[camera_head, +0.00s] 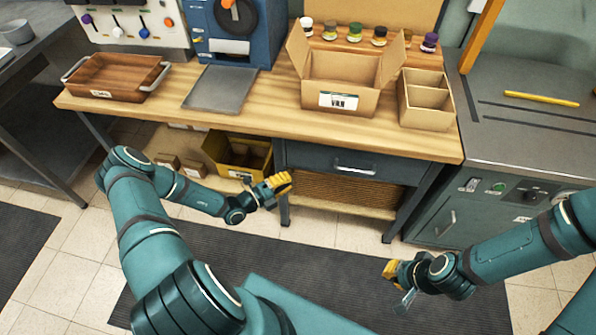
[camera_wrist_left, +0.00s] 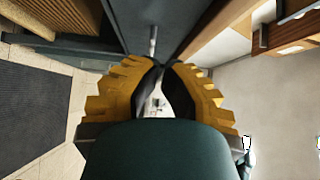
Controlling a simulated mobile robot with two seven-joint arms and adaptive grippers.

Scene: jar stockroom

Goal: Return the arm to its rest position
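My left gripper (camera_head: 279,183) has yellow ribbed fingers and hangs in front of the wooden workbench, below the tabletop and near the drawer. In the left wrist view the fingertips (camera_wrist_left: 161,64) come together with nothing held between them, so it is shut and empty. My left arm (camera_head: 150,235) is bent, its elbow out to the left. My right gripper (camera_head: 398,285) hangs over the dark floor mat at the lower right, clear of the furniture. Only a small part of its yellow fingers shows, and I cannot tell whether it is open.
The workbench (camera_head: 270,118) carries a brown tray (camera_head: 118,92), an open carton (camera_head: 340,98), a divided box (camera_head: 425,108) and several jars behind. Below are a closed drawer (camera_head: 355,166) and a yellow bin (camera_head: 238,158). A grey cabinet (camera_head: 520,150) stands right. Floor around the mat (camera_head: 335,270) is free.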

